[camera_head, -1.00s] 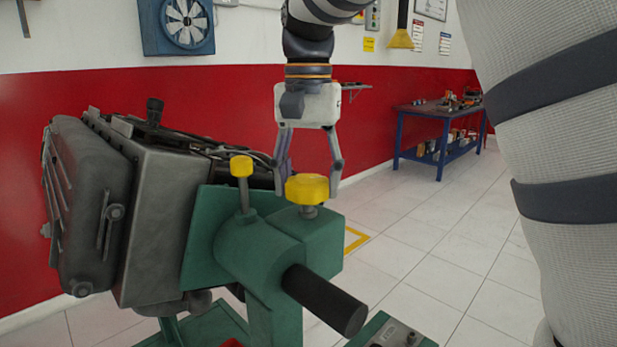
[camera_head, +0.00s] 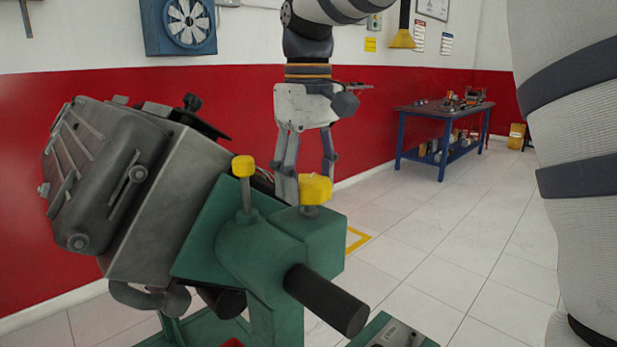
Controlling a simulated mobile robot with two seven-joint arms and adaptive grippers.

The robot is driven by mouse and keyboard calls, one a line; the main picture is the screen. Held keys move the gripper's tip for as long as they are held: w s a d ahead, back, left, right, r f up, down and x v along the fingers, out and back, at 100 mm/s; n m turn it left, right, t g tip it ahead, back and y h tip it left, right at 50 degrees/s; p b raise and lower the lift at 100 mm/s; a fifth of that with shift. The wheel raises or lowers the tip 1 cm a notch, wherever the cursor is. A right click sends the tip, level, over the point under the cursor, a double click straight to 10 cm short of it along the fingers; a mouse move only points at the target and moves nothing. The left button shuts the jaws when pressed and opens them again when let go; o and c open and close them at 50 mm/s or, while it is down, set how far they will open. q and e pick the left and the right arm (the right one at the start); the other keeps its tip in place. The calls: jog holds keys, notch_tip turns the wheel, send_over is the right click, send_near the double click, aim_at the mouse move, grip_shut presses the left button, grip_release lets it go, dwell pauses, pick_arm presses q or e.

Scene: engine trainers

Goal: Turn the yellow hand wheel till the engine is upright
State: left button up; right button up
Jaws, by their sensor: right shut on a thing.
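The yellow hand wheel (camera_head: 316,190) sits on a short post on top of the green stand head (camera_head: 323,235). My right gripper (camera_head: 308,186) points down from above and is shut on the wheel, one finger at its left and the other behind its right side. The grey engine (camera_head: 165,195) is fixed to a green plate (camera_head: 205,240) on the stand's left. The engine is tilted, its ribbed cover (camera_head: 95,175) facing up and left. My left gripper is not in view.
A smaller yellow knob (camera_head: 243,167) stands on a stem left of the wheel. A black handle bar (camera_head: 325,300) sticks out toward me. A blue workbench (camera_head: 445,130) stands far back right. The tiled floor (camera_head: 450,250) to the right is clear.

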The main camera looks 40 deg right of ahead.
jog(key=n, duration=0.4)
jog(key=shift+n, duration=0.3)
jog(key=n, duration=0.3)
jog(key=shift+a+n, duration=0.1)
jog(key=shift+n, duration=0.2)
jog(key=n, duration=0.7)
jog(key=shift+s, duration=0.15)
jog(key=n, duration=0.7)
jog(key=shift+s+n, duration=0.1)
jog(key=shift+n, duration=0.2)
jog(key=n, duration=0.3)
jog(key=shift+s+n, duration=0.1)
jog(key=shift+n, duration=2)
